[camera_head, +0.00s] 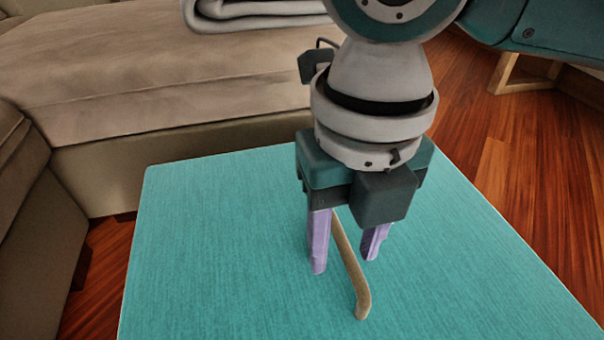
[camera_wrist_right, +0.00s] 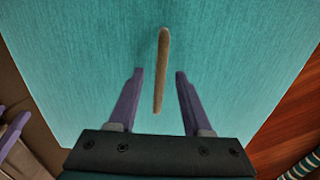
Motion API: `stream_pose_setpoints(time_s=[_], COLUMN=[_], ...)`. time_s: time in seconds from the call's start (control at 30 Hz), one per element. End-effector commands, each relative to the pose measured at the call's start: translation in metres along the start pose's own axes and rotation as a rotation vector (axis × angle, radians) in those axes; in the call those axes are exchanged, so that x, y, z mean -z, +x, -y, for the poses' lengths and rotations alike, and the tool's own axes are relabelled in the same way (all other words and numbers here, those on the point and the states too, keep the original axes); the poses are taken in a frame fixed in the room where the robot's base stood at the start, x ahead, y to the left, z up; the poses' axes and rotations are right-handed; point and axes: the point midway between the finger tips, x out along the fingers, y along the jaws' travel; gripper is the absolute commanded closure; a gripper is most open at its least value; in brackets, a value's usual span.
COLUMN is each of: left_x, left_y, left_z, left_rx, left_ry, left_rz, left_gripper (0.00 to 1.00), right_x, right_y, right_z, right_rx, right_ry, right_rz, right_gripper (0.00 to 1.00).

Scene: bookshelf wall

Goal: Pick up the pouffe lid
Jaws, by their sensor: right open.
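The pouffe lid (camera_head: 215,250) is a flat turquoise fabric top with a tan bar-like handle (camera_head: 352,275) on it. In the wrist view the lid (camera_wrist_right: 90,50) fills most of the picture and the handle (camera_wrist_right: 161,70) runs lengthwise between and beyond the fingers. My right gripper (camera_head: 345,262) points down over the lid with its two purple fingers open, one on either side of the handle. The fingers (camera_wrist_right: 159,72) do not visibly touch the handle in the wrist view. Part of the handle is hidden behind the gripper in the head view.
A beige sofa (camera_head: 160,75) stands behind and to the left of the lid, with a folded light blanket (camera_head: 255,12) on it. Wooden floor (camera_head: 530,180) lies to the right. A wooden furniture leg (camera_head: 505,75) stands at the upper right.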

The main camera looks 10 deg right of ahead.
Motion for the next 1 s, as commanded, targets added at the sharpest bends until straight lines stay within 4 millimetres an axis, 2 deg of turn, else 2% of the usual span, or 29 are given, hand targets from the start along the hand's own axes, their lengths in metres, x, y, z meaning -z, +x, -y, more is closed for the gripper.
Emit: stream_pose_setpoints(time_s=[0.03,0.27,0.7,1.0], left_x=[-0.0026,-0.0018,-0.0017,-0.0017], left_y=[0.0076,0.0048,0.0048,0.0048], left_z=[-0.0003,-0.0003,-0.0002,-0.0002], left_rx=[0.0,0.0,0.0,0.0], left_ry=[0.0,0.0,-0.001,-0.001], left_rz=[0.001,0.001,0.001,0.001], left_gripper=[0.5,0.5,0.5,0.5], right_x=[0.0,0.0,0.0001,0.0001], right_y=[0.0087,0.0062,0.0062,0.0062], right_z=[-0.0001,0.0,0.0001,0.0002], right_rx=[0.0,0.0,0.0,0.0], right_ry=[0.0,0.0,0.0,0.0], right_rz=[0.0,0.001,0.001,0.001], right_gripper=[0.51,0.52,1.0,1.0])
